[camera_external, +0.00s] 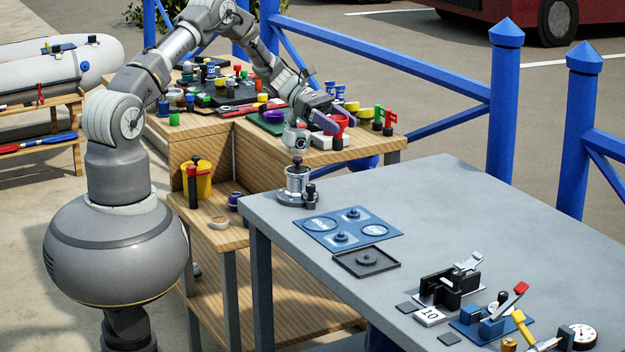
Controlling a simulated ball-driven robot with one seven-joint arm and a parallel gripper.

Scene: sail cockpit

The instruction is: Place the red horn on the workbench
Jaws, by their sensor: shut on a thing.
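A red horn (341,121) with a black lower part is at the right end of the wooden bench (365,150), at my gripper. My gripper (332,124) is shut on the red horn, low over the right end of this bench. The fingers partly hide the horn, and I cannot tell whether its bottom touches the wood. A grey-topped workbench (450,215) stands in front and to the right, lower in the picture.
The grey top holds a metal press (297,187), a blue plate (347,228), a black tray (366,262) and tools in front. Its back right is clear.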

